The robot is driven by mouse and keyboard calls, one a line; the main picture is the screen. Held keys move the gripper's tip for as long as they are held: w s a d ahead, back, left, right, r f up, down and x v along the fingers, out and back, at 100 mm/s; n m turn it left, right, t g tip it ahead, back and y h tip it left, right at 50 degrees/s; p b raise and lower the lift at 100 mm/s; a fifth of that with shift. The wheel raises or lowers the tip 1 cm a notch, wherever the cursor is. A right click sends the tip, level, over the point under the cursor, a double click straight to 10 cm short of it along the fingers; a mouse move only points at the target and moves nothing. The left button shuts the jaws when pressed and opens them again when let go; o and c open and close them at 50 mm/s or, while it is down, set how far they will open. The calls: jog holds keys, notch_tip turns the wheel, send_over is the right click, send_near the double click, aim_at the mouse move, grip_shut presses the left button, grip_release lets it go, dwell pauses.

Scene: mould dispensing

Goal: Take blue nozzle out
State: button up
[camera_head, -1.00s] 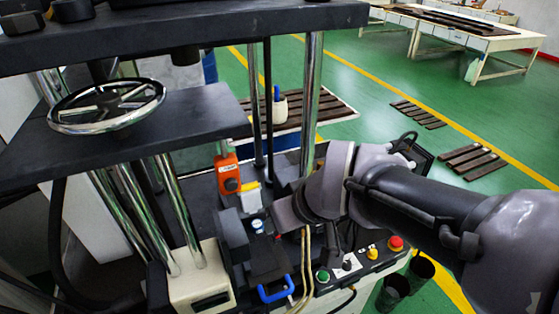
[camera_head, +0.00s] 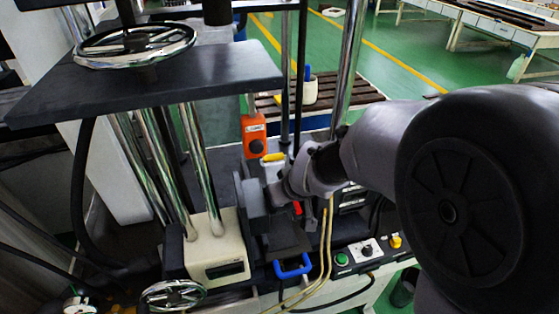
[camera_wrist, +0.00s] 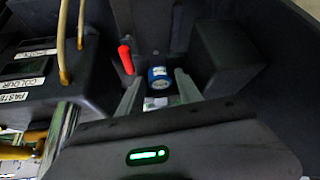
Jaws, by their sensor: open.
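The blue nozzle (camera_wrist: 158,76) is a short round piece with a blue top and a pale label, set in a dark recess of the machine. My gripper (camera_wrist: 158,83) is open, with one grey finger on each side of the nozzle in the wrist view. The nozzle appears between or just beyond the fingertips; I cannot tell whether they touch it. In the head view my gripper (camera_head: 273,196) reaches down to the dark block, and the nozzle is hidden there.
A red handle (camera_wrist: 126,60) stands close left of the nozzle. A dark block (camera_wrist: 225,58) rises to the right. Tan hoses (camera_head: 325,245), a blue handle (camera_head: 293,266) and an orange switch box (camera_head: 254,136) are nearby. Chrome columns (camera_head: 200,170) stand left.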

jog(key=shift+s+r, duration=0.1)
jog(key=shift+s, duration=0.05)
jog(key=shift+c, duration=0.4)
grip_shut()
jog(key=shift+r, duration=0.15)
